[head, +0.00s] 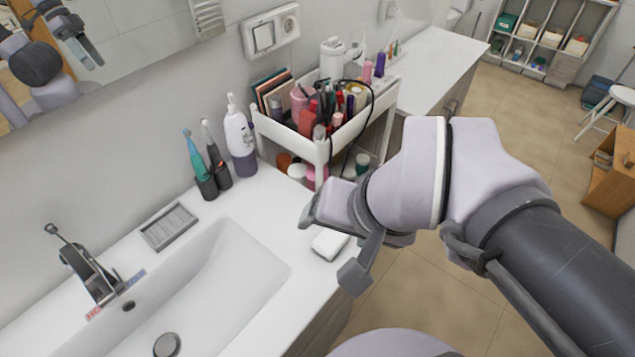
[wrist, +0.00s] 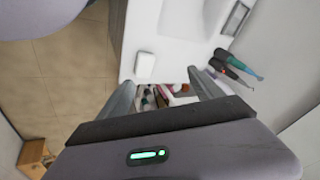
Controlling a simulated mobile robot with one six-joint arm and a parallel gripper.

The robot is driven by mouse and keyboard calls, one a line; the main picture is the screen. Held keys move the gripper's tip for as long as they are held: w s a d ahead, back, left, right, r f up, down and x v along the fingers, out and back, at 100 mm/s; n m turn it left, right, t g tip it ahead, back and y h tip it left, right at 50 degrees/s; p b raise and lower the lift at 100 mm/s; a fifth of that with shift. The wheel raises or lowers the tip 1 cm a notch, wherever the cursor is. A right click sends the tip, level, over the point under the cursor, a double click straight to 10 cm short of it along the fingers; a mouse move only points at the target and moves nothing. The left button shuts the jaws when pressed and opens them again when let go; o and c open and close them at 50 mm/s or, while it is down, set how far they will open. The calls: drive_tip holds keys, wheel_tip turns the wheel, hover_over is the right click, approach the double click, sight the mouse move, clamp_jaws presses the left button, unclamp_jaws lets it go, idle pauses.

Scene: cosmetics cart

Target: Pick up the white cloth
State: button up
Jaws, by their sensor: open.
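The white cloth (head: 330,244) is a small folded white pad. It lies flat on the white counter near its front right corner, beside the sink. In the wrist view the cloth (wrist: 145,67) is a pale rounded rectangle beyond the fingertips, left of the middle of the gap. My gripper (head: 332,248) is open and empty, with its two fingers spread to either side of the cloth in the head view. In the wrist view my gripper (wrist: 163,87) shows both fingers apart with nothing between them. The gripper's height above the cloth is hard to judge.
A white cart (head: 324,153) full of cosmetics stands right behind the counter's end. Two electric toothbrushes (head: 206,172), a white bottle device (head: 239,140) and a grey soap dish (head: 169,226) stand along the wall. The sink basin (head: 215,285) is left of the cloth.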

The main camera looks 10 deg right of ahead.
drive_tip(key=w+d+m+g+p, duration=0.3)
drive_tip(key=w+p, duration=0.1)
drive_tip(key=w, duration=0.4)
drive_tip(key=m+g+b, duration=0.2)
drive_tip(key=m+g, duration=0.1)
hover_over(332, 237)
drive_tip(key=d, duration=0.1)
drive_tip(key=shift+h, duration=0.3)
drive_tip(key=f, duration=1.6)
drive_tip(key=shift+w+f, duration=0.2)
drive_tip(key=shift+f, duration=0.15)
drive_tip(key=f, duration=0.2)
drive_tip(key=f+b, duration=0.1)
drive_tip(key=a+f+b, duration=0.1)
drive_tip(key=f, duration=0.1)
drive_tip(key=shift+s+f, duration=0.2)
drive_tip(key=shift+f, duration=0.1)
drive_tip(key=shift+f+b, duration=0.2)
drive_tip(key=shift+b, duration=0.15)
drive_tip(key=c, duration=1.6)
drive_tip(key=shift+r, duration=0.15)
